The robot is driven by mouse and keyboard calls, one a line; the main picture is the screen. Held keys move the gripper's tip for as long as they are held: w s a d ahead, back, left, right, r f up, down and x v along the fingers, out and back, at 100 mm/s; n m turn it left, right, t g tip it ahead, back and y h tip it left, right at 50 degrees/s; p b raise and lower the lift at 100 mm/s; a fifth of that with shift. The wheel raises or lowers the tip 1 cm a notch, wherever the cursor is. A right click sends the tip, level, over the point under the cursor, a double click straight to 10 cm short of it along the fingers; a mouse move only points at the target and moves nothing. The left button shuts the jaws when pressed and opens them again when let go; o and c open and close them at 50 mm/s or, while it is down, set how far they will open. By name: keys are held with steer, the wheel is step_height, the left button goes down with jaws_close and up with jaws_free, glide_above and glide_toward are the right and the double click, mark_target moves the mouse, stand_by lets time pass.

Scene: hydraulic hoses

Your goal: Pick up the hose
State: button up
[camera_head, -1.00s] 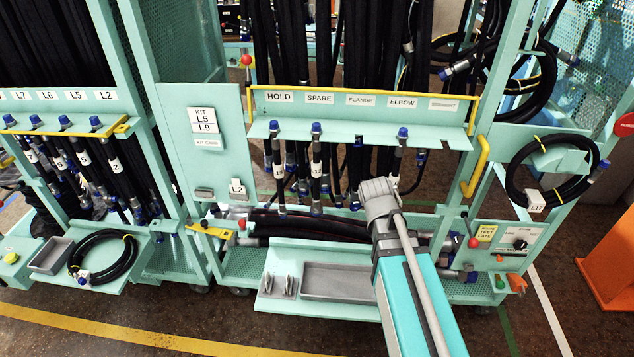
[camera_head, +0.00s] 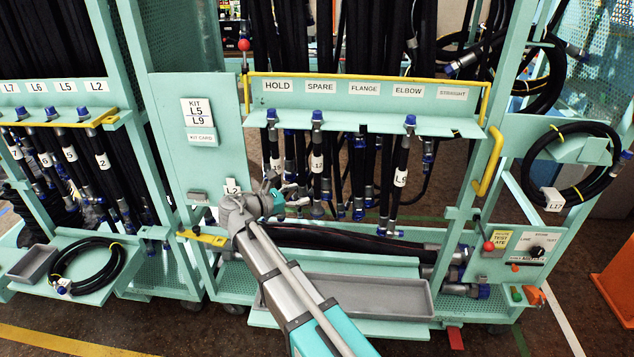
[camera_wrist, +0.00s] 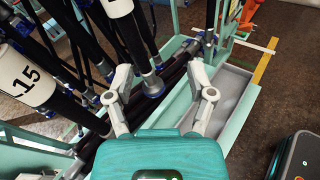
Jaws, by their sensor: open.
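Several black hoses with blue end fittings hang from the teal rack (camera_head: 360,120). One hose (camera_head: 273,135) hangs under the HOLD sign, another (camera_head: 317,150) with a white tag under SPARE, and another (camera_head: 402,155) under ELBOW. In the wrist view my gripper (camera_wrist: 160,76) is open, with its two grey fingers spread. A blue hose end fitting (camera_wrist: 152,86) shows between the fingers; I cannot tell whether it touches them. An L15-tagged hose (camera_wrist: 48,98) is left of the fingers. In the head view, my wrist partly covers the HOLD hose's lower part, and the fingertips are unclear.
Thick hoses (camera_head: 340,240) lie across the lower rack, behind a grey tray (camera_head: 375,295). A kit panel (camera_head: 205,130) stands left of my wrist. A yellow handle (camera_head: 487,162) and coiled hose (camera_head: 533,165) are at right. Another coil (camera_head: 95,265) lies on the left shelf.

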mark_target(317, 173)
steer(key=a+n, duration=0.1)
steer(key=a, duration=0.1)
steer(key=a+t, duration=0.1)
steer(key=a+r+n+b, duration=0.1)
steer(key=a, duration=0.1)
steer(key=shift+s+a+r+n+t, duration=0.1)
steer(key=shift+s+a+n+t, duration=0.05)
steer(key=shift+a+n+t, duration=0.2)
steer(key=shift+d, duration=0.15)
steer(key=x, duration=0.8)
steer(key=shift+w+d, duration=0.2)
steer(key=shift+d+r, duration=0.1)
steer(key=shift+r, duration=0.05)
steer(key=shift+x, duration=2.5)
steer(key=shift+r, duration=0.1)
jaws_close()
